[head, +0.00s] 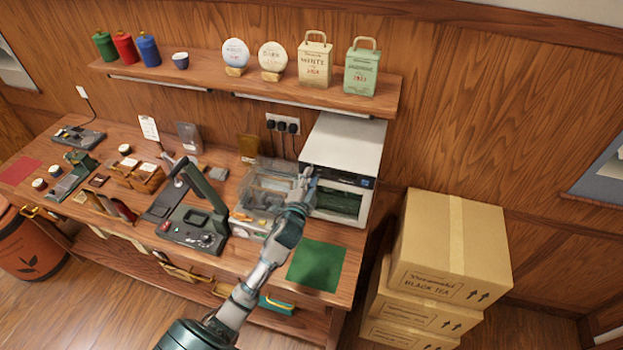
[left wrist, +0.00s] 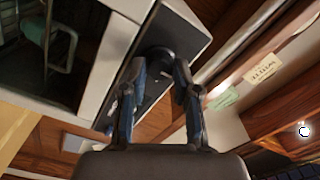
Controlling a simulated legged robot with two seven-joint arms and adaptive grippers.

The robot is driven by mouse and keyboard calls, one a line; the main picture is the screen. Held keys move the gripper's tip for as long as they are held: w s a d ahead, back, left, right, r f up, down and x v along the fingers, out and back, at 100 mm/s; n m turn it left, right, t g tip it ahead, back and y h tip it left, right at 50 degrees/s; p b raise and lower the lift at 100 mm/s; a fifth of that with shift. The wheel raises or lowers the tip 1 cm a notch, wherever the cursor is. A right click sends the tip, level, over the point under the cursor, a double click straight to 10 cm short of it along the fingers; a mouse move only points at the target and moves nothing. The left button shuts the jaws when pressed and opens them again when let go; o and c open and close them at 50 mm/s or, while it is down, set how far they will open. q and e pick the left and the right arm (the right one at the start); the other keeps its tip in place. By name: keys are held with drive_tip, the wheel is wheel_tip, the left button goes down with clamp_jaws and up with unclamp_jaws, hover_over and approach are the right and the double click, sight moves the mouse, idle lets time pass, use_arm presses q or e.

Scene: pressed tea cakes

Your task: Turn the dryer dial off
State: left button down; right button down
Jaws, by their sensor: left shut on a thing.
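The dryer (head: 345,143) is the white box with a dark glass door at the right end of the bench. Its black control strip (head: 350,181) runs along the top of its front. My left gripper (head: 305,180) is at the left end of that strip. In the left wrist view, the fingers of my left gripper (left wrist: 160,75) are closed around the dark round dial (left wrist: 157,54) on the black panel (left wrist: 188,40). The dial's marking is hidden, so I cannot tell its setting. In the head view the gripper covers the dial. My right gripper is in neither view.
A clear bin (head: 262,190) stands left of the dryer, beside a dark green press (head: 190,215). A green mat (head: 315,265) lies at the bench's front right. Stacked cartons (head: 450,240) stand on the floor to the right. A shelf (head: 215,88) hangs above.

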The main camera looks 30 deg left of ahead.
use_arm(q)
drive_tip(key=shift+f, duration=0.3)
drive_tip(key=c, duration=0.8)
unclamp_jaws()
drive_tip(key=shift+a, duration=0.1)
drive_tip(key=shift+c, duration=0.2)
drive_tip(key=shift+a, duration=0.1)
drive_tip(key=v, duration=1.2)
drive_tip(key=shift+a+f, duration=0.1)
drive_tip(key=shift+a, duration=0.05)
